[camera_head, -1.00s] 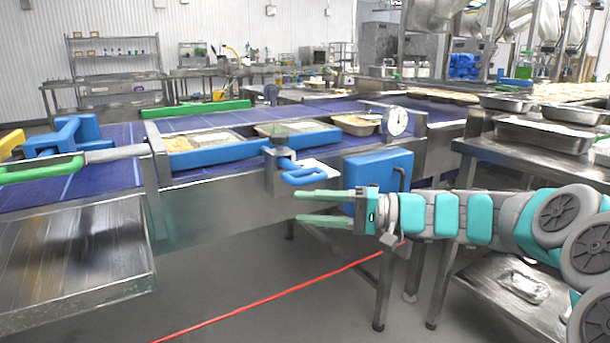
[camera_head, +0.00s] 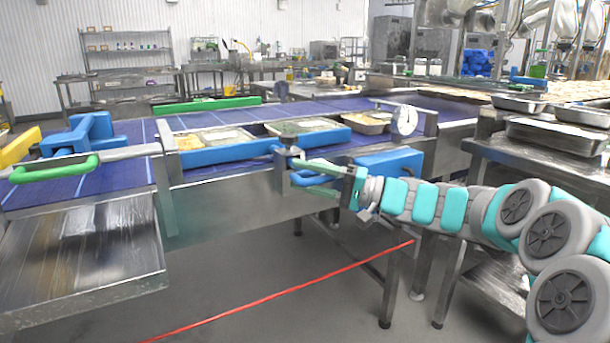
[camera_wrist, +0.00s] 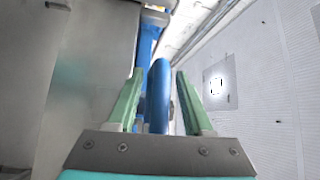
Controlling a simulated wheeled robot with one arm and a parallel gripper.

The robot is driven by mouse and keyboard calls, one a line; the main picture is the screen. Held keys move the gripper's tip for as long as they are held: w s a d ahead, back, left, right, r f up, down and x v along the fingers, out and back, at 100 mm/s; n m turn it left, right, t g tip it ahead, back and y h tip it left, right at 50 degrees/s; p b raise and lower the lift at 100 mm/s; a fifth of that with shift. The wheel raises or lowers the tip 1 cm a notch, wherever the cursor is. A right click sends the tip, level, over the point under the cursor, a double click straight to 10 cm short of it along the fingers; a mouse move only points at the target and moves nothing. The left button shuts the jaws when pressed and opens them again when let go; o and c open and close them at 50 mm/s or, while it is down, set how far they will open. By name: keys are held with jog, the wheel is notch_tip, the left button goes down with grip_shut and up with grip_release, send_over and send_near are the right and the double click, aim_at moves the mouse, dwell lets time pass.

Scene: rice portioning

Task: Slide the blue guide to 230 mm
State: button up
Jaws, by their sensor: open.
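The blue guide (camera_head: 225,154) is a long rail along the near side of the purple conveyor, in front of several food trays. A metal clamp block (camera_head: 283,172) with a blue handle (camera_head: 300,181) is at the conveyor's near edge, by the guide. My gripper (camera_head: 304,175) has light green fingers and is at this handle, coming from the right. In the wrist view, the blue handle (camera_wrist: 158,100) stands between the two open fingers, with a gap visible on both sides. The fingers partly hide the handle in the head view. I cannot read any millimetre scale.
A round white dial (camera_head: 404,120) stands on the conveyor's right part. A blue box (camera_head: 392,162) is just behind my wrist. A green handle (camera_head: 56,172) and a metal tray (camera_head: 80,250) are at left. A steel table (camera_head: 535,152) with pans is at right.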

jog(key=shift+c, duration=0.4)
grip_shut()
dwell(1.0)
